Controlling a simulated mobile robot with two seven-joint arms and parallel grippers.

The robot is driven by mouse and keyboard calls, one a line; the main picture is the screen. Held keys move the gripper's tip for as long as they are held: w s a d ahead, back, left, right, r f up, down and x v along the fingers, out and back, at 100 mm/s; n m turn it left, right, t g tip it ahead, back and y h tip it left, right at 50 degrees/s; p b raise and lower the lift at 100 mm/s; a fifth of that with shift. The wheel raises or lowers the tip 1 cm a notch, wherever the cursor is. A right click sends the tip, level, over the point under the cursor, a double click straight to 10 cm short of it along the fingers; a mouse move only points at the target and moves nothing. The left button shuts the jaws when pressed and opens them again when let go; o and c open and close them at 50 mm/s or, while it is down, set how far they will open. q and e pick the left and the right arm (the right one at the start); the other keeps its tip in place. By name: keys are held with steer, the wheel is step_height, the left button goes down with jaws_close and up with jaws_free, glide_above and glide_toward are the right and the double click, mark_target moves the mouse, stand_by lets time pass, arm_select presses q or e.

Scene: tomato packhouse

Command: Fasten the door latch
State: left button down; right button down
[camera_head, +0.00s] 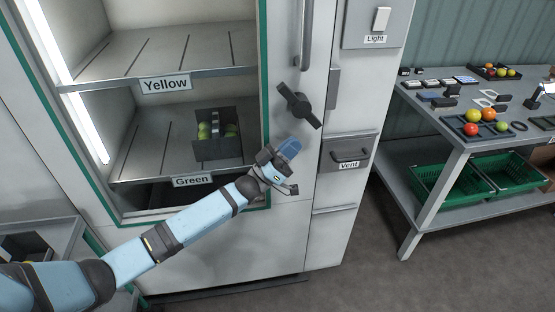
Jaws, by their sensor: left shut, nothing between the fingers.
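The door latch (299,105) is a dark turn handle on the pale front of the cabinet, right of the teal-edged opening. It lies tilted, its upper end to the left and its lower end to the right. My left gripper (289,149) is shut and empty, just below the latch and apart from it in the picture. The gripper's body hides part of the cabinet front. I cannot tell whether the latch is engaged. My right gripper is not in view.
A vertical handle (305,35) is above the latch. A light switch (381,19) and a vent handle (350,155) are to the right. Behind the opening, a dark crate (213,149) of green tomatoes stands on the Green shelf. A grey bench (457,139) stands further right.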

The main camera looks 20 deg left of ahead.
mark_target(301, 107)
arm_select(q)
steer(key=x, duration=0.5)
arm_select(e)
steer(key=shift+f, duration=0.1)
